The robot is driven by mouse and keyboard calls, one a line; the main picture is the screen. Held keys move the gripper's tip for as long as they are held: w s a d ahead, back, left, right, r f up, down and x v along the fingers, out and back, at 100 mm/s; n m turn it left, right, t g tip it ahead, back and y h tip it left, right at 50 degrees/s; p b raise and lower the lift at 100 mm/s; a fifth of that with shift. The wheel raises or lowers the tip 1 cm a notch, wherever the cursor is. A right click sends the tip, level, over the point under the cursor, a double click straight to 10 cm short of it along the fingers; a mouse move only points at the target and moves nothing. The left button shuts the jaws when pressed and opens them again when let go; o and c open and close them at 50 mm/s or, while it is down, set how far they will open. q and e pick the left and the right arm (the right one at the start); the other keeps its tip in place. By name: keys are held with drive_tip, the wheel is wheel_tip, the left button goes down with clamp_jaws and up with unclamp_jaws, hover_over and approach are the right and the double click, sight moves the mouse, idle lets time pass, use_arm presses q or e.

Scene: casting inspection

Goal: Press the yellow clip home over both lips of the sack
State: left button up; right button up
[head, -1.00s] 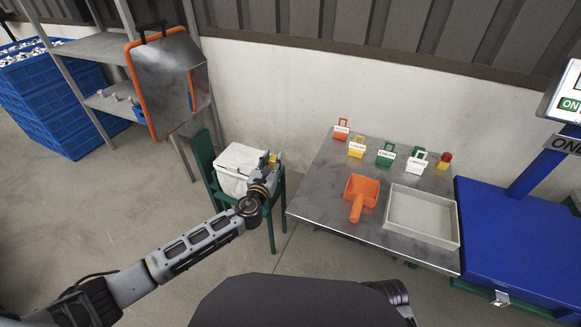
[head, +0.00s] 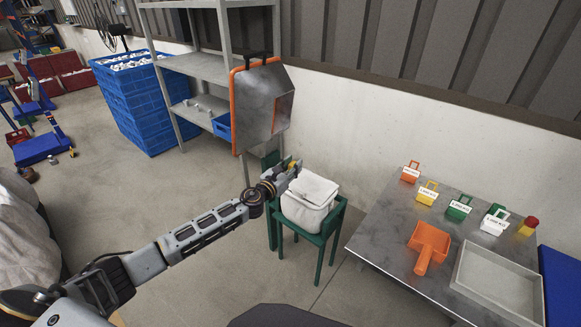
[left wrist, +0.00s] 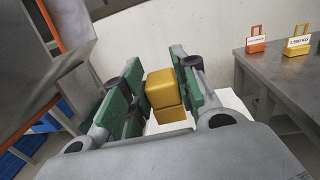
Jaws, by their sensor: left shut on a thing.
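The white sack (head: 309,205) sits on a small green stand (head: 325,240), with its pale top folded over. My left gripper (head: 290,167) is at the upper left edge of the sack. It is shut on the yellow clip (head: 287,161). In the left wrist view, the clip (left wrist: 163,88) is a yellow block between the green-padded fingers (left wrist: 155,85), with part of the white sack (left wrist: 232,102) behind. I cannot tell whether the clip touches the sack's lips, which the fingers partly hide. My right gripper is out of view.
A steel table (head: 392,240) at the right holds an orange scoop (head: 428,245), a grey tray (head: 458,287) and several tagged, coloured items. An orange-edged mirror-like panel (head: 262,105) hangs by the shelf rack (head: 205,66), close behind the gripper. Blue crates (head: 140,105) stand farther left.

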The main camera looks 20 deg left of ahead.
use_arm(q)
drive_tip(key=shift+s+d+f+m+h, duration=0.2)
drive_tip(key=shift+d+m+h, duration=0.1)
drive_tip(key=shift+d+h, duration=0.2)
drive_tip(key=shift+s+d+f+m+h, duration=0.15)
drive_tip(key=shift+d+m+h, duration=0.2)
drive_tip(key=shift+d, duration=0.2)
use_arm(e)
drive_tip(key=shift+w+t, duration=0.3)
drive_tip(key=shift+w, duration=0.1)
use_arm(q)
drive_tip(key=shift+r, duration=0.1)
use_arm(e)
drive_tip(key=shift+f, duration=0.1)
use_arm(q)
drive_tip(key=shift+f+b, duration=2.75)
drive_tip(key=shift+f, duration=0.15)
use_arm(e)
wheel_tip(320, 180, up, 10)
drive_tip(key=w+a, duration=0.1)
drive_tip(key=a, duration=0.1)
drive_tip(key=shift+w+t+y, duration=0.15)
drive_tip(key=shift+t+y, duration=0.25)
use_arm(q)
drive_tip(key=shift+f, duration=1.75)
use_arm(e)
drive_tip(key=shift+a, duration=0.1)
use_arm(q)
drive_tip(key=o, duration=0.9)
